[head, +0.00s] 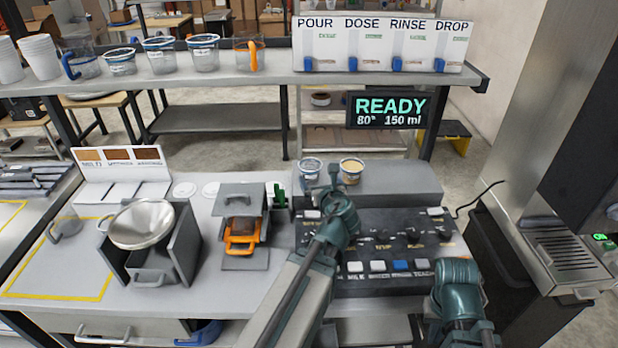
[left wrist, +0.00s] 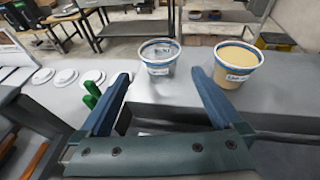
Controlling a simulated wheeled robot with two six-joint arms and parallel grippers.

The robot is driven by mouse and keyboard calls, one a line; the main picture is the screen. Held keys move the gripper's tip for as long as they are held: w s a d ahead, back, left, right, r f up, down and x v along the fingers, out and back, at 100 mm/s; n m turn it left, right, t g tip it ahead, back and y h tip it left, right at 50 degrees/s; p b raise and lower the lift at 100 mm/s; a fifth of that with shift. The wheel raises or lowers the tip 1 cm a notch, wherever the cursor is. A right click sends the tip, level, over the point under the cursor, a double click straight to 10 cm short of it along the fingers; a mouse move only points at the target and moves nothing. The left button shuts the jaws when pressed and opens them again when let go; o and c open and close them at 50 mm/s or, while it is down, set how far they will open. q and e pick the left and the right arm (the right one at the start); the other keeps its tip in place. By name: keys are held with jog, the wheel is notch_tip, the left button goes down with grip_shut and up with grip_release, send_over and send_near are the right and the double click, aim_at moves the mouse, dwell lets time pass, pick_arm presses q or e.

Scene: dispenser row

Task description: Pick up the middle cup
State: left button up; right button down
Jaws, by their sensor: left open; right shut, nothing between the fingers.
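Two small cups with blue rims stand upright on the grey block behind the button panel. One is a clear, greyish cup (head: 310,171), also in the left wrist view (left wrist: 159,57). To its right is a cup with beige contents (head: 351,171), also in the left wrist view (left wrist: 234,66). Only these two show there; I cannot tell which is the middle cup. My left gripper (head: 332,178) is open and empty, in front of the cups; its fingers (left wrist: 160,78) point towards the clear cup, apart from it. Of my right arm only teal links show; its fingers are hidden.
The button panel (head: 385,250) lies under my left arm. A metal bowl (head: 142,223), an orange-handled device (head: 241,232) and a green object (head: 279,195) stand to the left. More cups (head: 158,56) line the back shelf (head: 260,65). A READY display (head: 389,108) hangs behind.

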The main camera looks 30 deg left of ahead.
aim_at(308, 165)
pick_arm(q)
jog(key=shift+a+f, duration=0.1)
jog(key=shift+f, duration=0.05)
jog(key=shift+w, duration=0.15)
jog(key=b+x, duration=0.4)
jog(key=x, duration=0.9)
jog(key=shift+w+a+f, duration=0.15)
jog(key=shift+w+a, duration=0.05)
jog(key=shift+w, duration=0.1)
jog(key=shift+s, duration=0.1)
